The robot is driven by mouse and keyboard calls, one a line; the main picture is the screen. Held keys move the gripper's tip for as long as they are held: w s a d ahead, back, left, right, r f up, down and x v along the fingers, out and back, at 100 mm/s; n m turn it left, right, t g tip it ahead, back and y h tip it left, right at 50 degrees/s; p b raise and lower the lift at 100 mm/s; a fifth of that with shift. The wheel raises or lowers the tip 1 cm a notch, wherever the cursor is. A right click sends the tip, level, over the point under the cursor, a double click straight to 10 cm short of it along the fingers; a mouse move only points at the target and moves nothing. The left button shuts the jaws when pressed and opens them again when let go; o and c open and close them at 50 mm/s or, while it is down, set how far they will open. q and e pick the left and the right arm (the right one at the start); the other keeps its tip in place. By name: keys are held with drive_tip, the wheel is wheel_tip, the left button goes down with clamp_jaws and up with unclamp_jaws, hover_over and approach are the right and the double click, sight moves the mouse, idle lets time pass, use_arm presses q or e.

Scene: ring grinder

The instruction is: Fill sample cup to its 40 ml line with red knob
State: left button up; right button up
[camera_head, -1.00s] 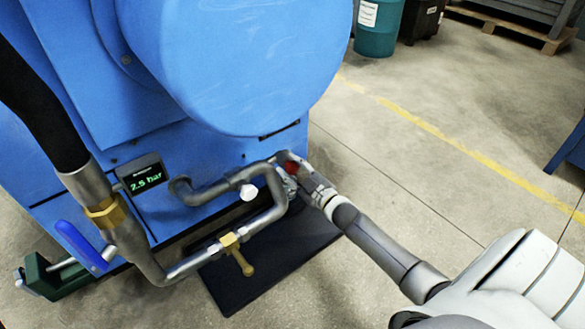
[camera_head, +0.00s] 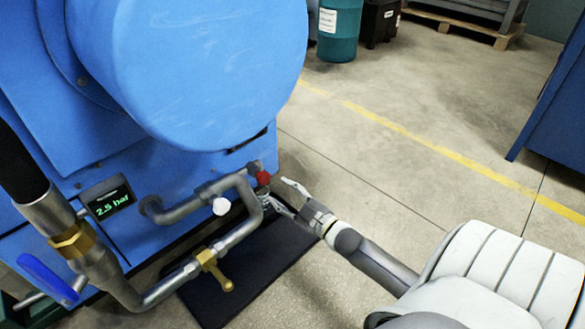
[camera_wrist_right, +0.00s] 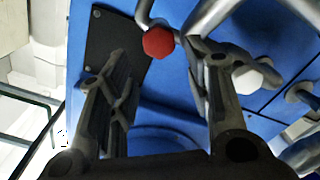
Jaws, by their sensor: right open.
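The red knob (camera_head: 263,178) sits on the pipework at the front of the blue machine. My right gripper (camera_head: 282,194) is open just right of the knob, apart from it and empty. In the right wrist view the red knob (camera_wrist_right: 158,42) shows between the two spread fingers (camera_wrist_right: 160,58), out past their tips. A white knob (camera_head: 221,206) is to the left on the same pipework; it also shows in the wrist view (camera_wrist_right: 247,80). I cannot make out the sample cup in either view. My left gripper is not in view.
A display (camera_head: 108,199) reads 2.5 bar. A brass-handled valve (camera_head: 214,270) and a blue lever (camera_head: 47,278) sit on the lower pipes. A black mat (camera_head: 250,270) lies below. A teal drum (camera_head: 338,30) stands far back.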

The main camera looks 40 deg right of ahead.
drive_tip(key=shift+s+d, duration=0.1)
drive_tip(key=shift+s, duration=1.5)
